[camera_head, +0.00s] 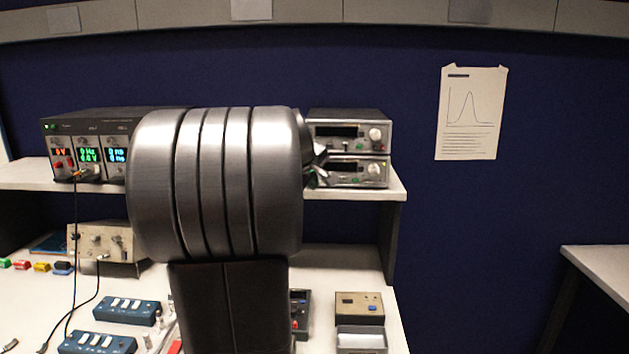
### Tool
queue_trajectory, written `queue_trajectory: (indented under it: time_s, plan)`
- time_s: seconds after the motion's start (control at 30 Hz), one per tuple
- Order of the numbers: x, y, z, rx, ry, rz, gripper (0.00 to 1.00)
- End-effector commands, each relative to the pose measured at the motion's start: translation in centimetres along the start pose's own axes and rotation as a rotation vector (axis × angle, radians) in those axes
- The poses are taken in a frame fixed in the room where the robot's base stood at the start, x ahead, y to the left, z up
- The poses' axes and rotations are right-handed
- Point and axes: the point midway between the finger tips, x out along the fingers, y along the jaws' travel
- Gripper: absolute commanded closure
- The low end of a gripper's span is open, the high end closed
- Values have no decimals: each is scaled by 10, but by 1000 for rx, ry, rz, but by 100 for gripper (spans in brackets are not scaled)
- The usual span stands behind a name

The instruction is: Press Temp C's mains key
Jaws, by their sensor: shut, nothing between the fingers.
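Two stacked instruments with dark displays and round knobs stand on the right end of the shelf: an upper unit (350,132) and a lower unit (358,172). Their labels are too small to read, so I cannot tell which one is Temp C. No mains key can be made out clearly. My gripper (319,167) shows only in part, beside my large arm link, in front of the left side of these units. It looks shut and empty. I cannot tell whether it touches a panel. My arm hides the units' left edges and the shelf's middle.
A black instrument (90,122) with lit displays stands on the shelf (395,183) at left, with a cable hanging down. Below are a beige box (100,241), blue switch boxes (127,311) and a small beige-fronted unit (359,307) on the bench.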

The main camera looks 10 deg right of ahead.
Motion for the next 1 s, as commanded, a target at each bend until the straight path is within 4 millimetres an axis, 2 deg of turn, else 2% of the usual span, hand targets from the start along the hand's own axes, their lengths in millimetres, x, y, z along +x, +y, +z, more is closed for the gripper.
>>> queue_trajectory:
  time_s: [1.0]
  plan:
    - [6,4,-4,0,0,0,100]
